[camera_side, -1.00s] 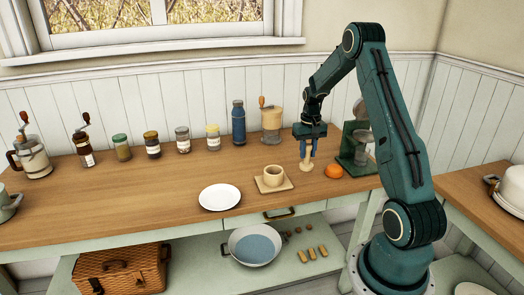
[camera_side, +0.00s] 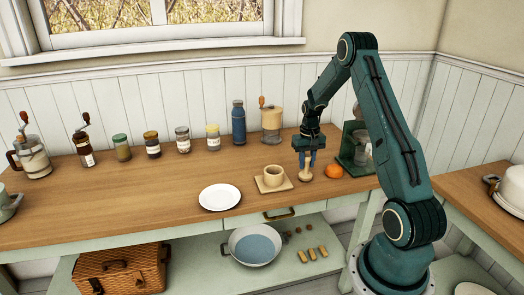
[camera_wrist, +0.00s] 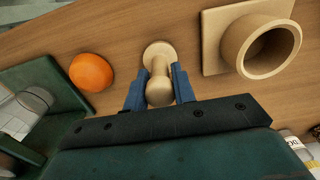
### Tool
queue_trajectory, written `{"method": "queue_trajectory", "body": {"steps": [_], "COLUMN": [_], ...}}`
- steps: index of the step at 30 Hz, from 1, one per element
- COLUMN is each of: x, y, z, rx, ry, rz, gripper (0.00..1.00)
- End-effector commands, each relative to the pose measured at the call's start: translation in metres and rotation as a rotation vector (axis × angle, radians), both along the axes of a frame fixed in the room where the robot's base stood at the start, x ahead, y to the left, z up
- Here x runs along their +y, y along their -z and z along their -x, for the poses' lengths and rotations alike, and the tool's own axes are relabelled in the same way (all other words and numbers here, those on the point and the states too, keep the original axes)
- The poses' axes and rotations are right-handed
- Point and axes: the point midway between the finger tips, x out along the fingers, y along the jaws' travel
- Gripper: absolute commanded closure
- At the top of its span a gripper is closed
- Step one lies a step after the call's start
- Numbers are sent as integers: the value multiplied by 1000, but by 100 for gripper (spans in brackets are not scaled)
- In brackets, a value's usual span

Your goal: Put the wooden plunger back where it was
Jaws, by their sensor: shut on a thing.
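The wooden plunger (camera_side: 306,173) is pale, with a round flat base and a knobbed handle. It is upright under my gripper (camera_side: 307,160), between the orange and the beige cup. My gripper is shut on the plunger's handle, one blue finger on each side. In the wrist view, the plunger (camera_wrist: 158,93) shows its knob nearest the camera and its disc base beyond, over the wooden counter. The base is at or just above the counter; I cannot tell whether it touches.
An orange (camera_side: 334,170) and a green stand (camera_side: 356,140) are close on the right. A beige cup (camera_side: 272,177) on a square board (camera_side: 287,186) is on the left, with a white plate (camera_side: 220,197) beyond it. Jars and a blue bottle (camera_side: 238,123) line the back. Front counter is clear.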

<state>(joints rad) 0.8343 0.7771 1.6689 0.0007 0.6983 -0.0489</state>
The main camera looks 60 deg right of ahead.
Motion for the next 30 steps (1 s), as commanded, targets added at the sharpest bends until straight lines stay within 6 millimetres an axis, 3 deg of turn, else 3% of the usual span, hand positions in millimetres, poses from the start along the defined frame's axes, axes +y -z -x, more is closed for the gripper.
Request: {"method": "queue_trajectory", "body": {"steps": [4, 5, 8, 20, 30], "x": [0, 0, 0, 0, -1], "y": [3, 3, 3, 0, -32], "z": [0, 0, 0, 0, 0], "rx": [0, 0, 0, -1, -3], "ry": [0, 0, 0, 0, 0], "rz": [0, 0, 0, 1, 3], "gripper": [100, 70, 52, 52, 52]}}
